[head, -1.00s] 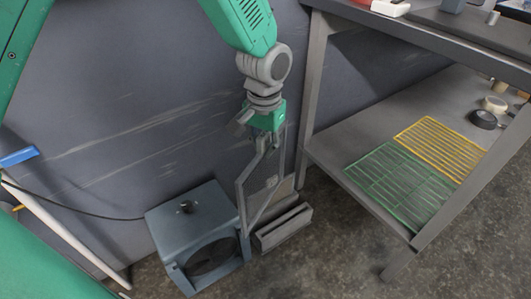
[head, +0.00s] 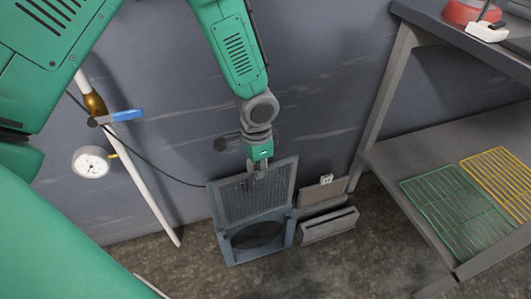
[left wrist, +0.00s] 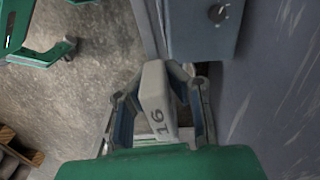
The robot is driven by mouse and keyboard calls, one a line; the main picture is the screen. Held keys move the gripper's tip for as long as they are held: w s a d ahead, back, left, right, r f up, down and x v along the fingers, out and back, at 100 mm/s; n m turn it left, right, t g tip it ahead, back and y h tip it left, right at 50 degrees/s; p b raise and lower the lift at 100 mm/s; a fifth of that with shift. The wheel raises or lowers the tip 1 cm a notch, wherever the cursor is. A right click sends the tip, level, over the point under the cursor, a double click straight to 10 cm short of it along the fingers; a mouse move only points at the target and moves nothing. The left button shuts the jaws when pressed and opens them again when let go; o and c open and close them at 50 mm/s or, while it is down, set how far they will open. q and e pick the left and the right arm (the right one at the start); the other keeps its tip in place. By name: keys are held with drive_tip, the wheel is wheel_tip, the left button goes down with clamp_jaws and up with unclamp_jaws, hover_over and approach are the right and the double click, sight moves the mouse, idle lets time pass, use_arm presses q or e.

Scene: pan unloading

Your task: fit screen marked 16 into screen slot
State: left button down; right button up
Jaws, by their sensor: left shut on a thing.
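My left gripper (head: 257,174) is shut on the top of a grey mesh screen (head: 236,201). In the left wrist view, the gripper (left wrist: 160,100) is closed around the screen's pale handle (left wrist: 155,85), which is marked 16. The screen stands roughly upright, mesh facing the camera, over a blue-grey box (head: 228,246) with a round dark opening in its front. The screen's lower edge meets the box's upper front edge in the picture. I cannot tell whether it is inside the slot. The box, with its knob, also shows in the left wrist view (left wrist: 195,38). My right gripper is out of view.
A grey rack (head: 328,227) stands on the floor right of the box, with another screen (head: 322,191) behind it. A shelf table (head: 385,150) at right holds green (head: 455,212) and yellow (head: 503,180) wire grids.

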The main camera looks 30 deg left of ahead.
sight(256, 183)
use_arm(q)
drive_tip(key=shift+s+f+m, duration=0.35)
drive_tip(key=shift+f+m, duration=0.1)
drive_tip(key=shift+m, duration=0.05)
drive_tip(key=shift+a+f, duration=0.1)
drive_tip(key=shift+f, duration=0.05)
drive_tip(key=shift+f+b, duration=1.55)
drive_tip(key=shift+b, duration=0.05)
drive_tip(key=shift+f, duration=0.4)
drive_tip(key=shift+r+p, duration=0.1)
drive_tip(key=shift+p, duration=0.2)
wheel_tip(256, 183, down, 8)
drive_tip(key=b, duration=0.4)
idle(4.3)
